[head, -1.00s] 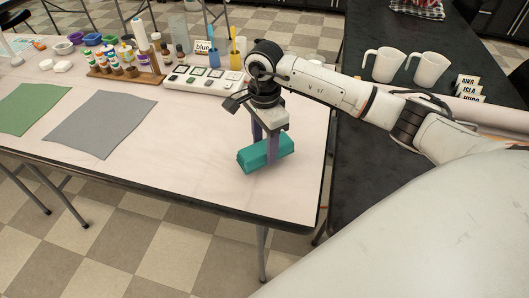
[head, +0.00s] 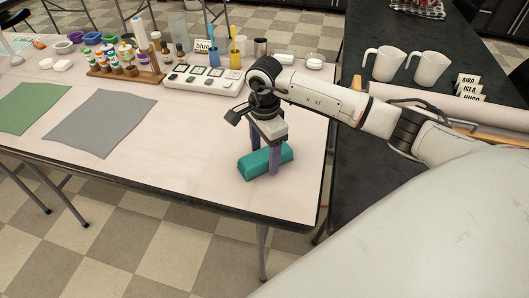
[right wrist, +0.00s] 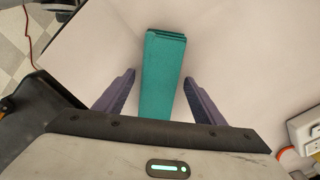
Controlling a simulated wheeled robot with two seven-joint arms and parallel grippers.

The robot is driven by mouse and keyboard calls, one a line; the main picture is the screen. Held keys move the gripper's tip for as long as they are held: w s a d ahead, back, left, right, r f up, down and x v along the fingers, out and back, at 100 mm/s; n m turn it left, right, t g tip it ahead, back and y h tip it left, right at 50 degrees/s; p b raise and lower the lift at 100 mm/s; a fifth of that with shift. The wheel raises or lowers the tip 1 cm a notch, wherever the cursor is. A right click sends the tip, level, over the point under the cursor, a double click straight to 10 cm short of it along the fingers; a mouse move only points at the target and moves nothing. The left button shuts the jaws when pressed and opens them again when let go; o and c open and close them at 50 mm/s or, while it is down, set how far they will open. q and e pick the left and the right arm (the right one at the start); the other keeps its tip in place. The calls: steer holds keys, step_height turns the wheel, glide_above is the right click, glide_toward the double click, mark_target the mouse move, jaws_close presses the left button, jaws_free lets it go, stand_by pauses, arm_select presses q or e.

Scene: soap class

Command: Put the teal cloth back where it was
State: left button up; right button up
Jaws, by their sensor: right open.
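The teal cloth (head: 262,164) is a folded block lying near the front right corner of the pale table in the head view. In the right wrist view the cloth (right wrist: 163,75) lies lengthwise between two purple fingers. My right gripper (head: 264,158) is open around the cloth, with a finger on each side. In the right wrist view my right gripper (right wrist: 160,88) shows a gap between each finger and the cloth. My left gripper is not in view.
A grey cloth (head: 101,122) and a green cloth (head: 28,106) lie flat to the left. A white swatch tray (head: 205,80), a bottle rack (head: 125,72), and yellow and blue cups stand behind. Two white mugs (head: 382,64) stand on the dark counter. The table's front middle is clear.

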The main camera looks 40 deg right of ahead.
mark_target(264, 154)
step_height(264, 154, up, 12)
steer(key=shift+r+b, duration=0.2)
steer(key=shift+b, duration=0.1)
